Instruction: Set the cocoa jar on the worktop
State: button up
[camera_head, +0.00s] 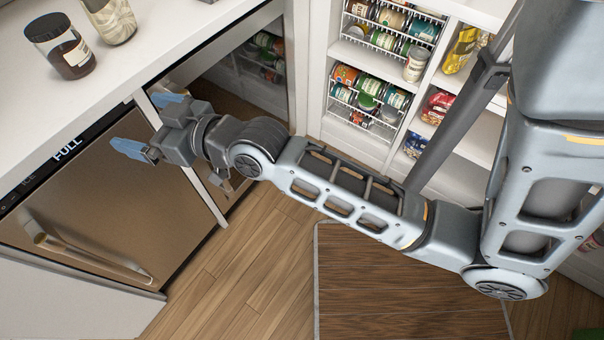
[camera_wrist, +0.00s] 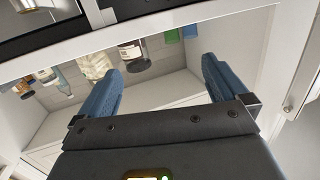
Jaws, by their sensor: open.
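My gripper (camera_head: 150,123) is open and empty, just off the front edge of the white worktop (camera_head: 165,50), near the brown-fronted appliance. A clear jar with a dark lid, dark contents and a pale label (camera_head: 68,52) stands on the worktop. A second jar with pale contents (camera_head: 112,18) stands beside it, cut by the frame edge. I cannot read either label, so I cannot tell whether one is the cocoa jar. In the wrist view, the open fingers (camera_wrist: 161,70) show with a white-labelled jar (camera_wrist: 132,53) beyond them, apart from them.
The brown-fronted appliance (camera_head: 115,205) has a bar handle and a "FULL" panel. Open shelves (camera_head: 375,60) hold cans, a pale jar (camera_head: 415,65) and packets. A dark mat (camera_head: 400,285) lies on the wood floor. The worktop right of the jars looks clear.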

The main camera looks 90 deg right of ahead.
jog(key=s+a+n+y, duration=0.1)
jog(key=s+a, duration=0.3)
jog(key=s, duration=0.4)
jog(key=s+a+n+g+y, duration=0.1)
jog(key=s+a+y, duration=0.1)
jog(key=s+a, duration=0.3)
jog(key=s+a+n+y, duration=0.2)
jog(key=s+a, duration=0.3)
jog(key=s, duration=0.7)
jog(key=shift+s+r, duration=0.2)
